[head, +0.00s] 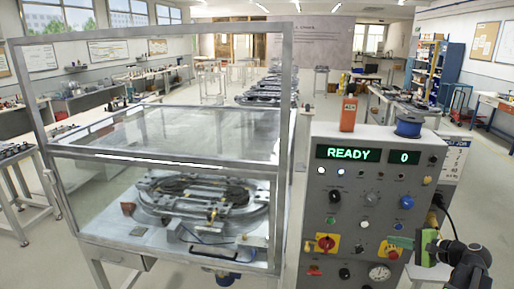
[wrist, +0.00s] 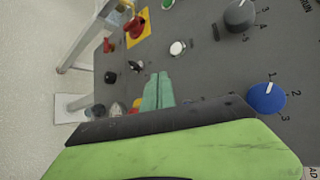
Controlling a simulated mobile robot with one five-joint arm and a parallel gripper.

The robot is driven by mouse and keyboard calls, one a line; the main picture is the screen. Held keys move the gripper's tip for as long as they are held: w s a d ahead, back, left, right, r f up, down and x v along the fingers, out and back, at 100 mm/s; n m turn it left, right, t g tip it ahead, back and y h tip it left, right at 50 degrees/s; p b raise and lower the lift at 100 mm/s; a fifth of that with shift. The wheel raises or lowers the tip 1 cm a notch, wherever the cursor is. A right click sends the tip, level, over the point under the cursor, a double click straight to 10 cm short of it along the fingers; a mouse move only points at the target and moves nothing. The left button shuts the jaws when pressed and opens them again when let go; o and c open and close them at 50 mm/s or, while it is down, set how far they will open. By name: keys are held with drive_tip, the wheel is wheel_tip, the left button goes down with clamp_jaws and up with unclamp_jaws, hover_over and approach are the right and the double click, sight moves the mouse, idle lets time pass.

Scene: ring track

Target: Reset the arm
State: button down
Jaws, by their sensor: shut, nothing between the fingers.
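My gripper (head: 400,243) is at the lower right of the head view, in front of the grey control panel (head: 330,215). Its green body and dark arm come in from the right. In the wrist view the teal fingers of my gripper (wrist: 158,90) are closed together, with nothing between them. They point toward the panel face, which fills much of that view. I cannot tell how far the tips are from the panel. The panel display (head: 368,154) reads READY and 0.
A glass-walled enclosure (head: 165,165) with a ring track (head: 205,200) inside stands left of the panel. An orange box (head: 348,114) and a blue spool (head: 409,126) sit on the panel's top. A blue knob (wrist: 266,97) and a red-and-yellow switch (wrist: 136,27) protrude from the panel.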

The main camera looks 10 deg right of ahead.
drive_tip(key=w+a+f+n+g+y, duration=0.15)
drive_tip(key=w+a, duration=0.35)
drive_tip(key=a, duration=0.5)
drive_tip(key=w+a+n+g+y, duration=0.25)
drive_tip(key=w+a, duration=0.35)
drive_tip(key=a, duration=0.5)
drive_tip(key=a+f+n+g, duration=0.2)
drive_tip(key=a+f+n, duration=0.1)
drive_tip(key=a, duration=0.7)
drive_tip(key=a+f+n+g, duration=0.2)
drive_tip(key=a+f, duration=0.1)
drive_tip(key=a, duration=0.7)
drive_tip(key=s+a+f+n+g+h, duration=0.3)
drive_tip(key=s+a+f+n+h, duration=0.2)
drive_tip(key=s+a, duration=0.3)
drive_tip(key=s+d+f+n+g+h, duration=0.1)
drive_tip(key=d+n+h, duration=0.2)
drive_tip(key=d, duration=0.2)
drive_tip(key=shift+s+d+f+h, duration=0.2)
drive_tip(key=shift+s+d+h, duration=0.05)
drive_tip(key=shift+d+h, duration=0.15)
